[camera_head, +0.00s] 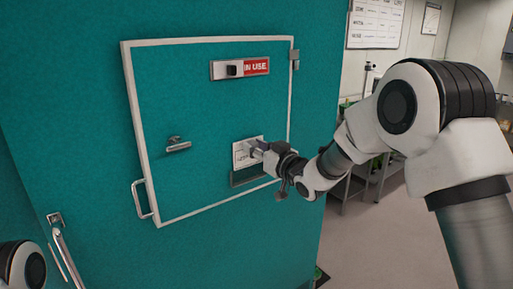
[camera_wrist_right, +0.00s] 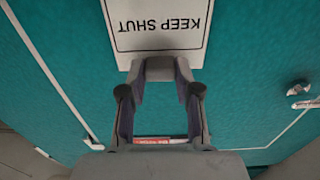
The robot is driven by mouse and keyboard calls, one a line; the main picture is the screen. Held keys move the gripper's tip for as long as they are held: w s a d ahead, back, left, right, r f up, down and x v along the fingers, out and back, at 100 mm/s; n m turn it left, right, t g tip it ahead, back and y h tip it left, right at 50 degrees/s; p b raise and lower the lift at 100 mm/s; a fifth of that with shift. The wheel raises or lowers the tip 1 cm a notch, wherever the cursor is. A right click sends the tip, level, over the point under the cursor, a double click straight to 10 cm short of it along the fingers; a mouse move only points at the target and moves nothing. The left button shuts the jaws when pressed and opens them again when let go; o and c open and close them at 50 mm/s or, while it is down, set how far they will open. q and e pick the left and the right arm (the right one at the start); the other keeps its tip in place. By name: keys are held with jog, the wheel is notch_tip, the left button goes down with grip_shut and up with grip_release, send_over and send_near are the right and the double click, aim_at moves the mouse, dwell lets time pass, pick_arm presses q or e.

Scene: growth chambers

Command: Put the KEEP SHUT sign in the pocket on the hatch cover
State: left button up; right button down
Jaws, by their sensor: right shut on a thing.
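The white KEEP SHUT sign (camera_head: 240,152) is held in front of the teal hatch cover (camera_head: 200,110), just above the dark grey pocket (camera_head: 243,178) on its lower right. My right gripper (camera_head: 257,149) is shut on the sign's edge. In the right wrist view the sign (camera_wrist_right: 158,30) reads upside down beyond the fingertips (camera_wrist_right: 160,68). Whether the sign's lower edge touches or enters the pocket I cannot tell. The gripper covers part of the sign. My left gripper is not in view.
A red IN USE slider plate (camera_head: 256,67) sits higher on the cover. A latch (camera_head: 178,145) and a pull handle (camera_head: 141,199) are left of the pocket. A lever handle (camera_head: 62,246) is at lower left. A shelf unit (camera_head: 352,188) stands at right.

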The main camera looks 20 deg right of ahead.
aim_at(249, 156)
jog(key=shift+f, duration=0.1)
dwell(0.3)
jog(key=shift+f+b, duration=0.45)
jog(key=shift+f, duration=0.1)
jog(key=shift+f+b, duration=0.5)
dwell(0.5)
jog(key=shift+f+b, duration=0.45)
jog(key=shift+f, duration=0.05)
jog(key=shift+f, duration=0.1)
jog(key=shift+f+b, duration=0.25)
jog(key=shift+b, duration=0.1)
